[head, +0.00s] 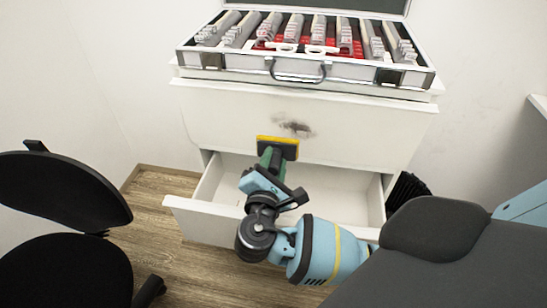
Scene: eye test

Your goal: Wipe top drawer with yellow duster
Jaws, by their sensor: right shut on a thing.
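The yellow duster (278,140) has a dark back and a green handle. My right gripper (270,170) is shut on its handle. The duster is in front of the lower edge of the top drawer (225,118), just below and left of a dark smudge (294,126) on the white drawer front. I cannot tell whether the duster touches the front. The top drawer looks closed. My left gripper is not in view.
A lower drawer (205,222) is pulled open beneath my right arm and looks empty. An open case (225,68) of lens racks stands on the cabinet. A black chair (60,195) is at left, a dark grey padded seat (450,270) at lower right.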

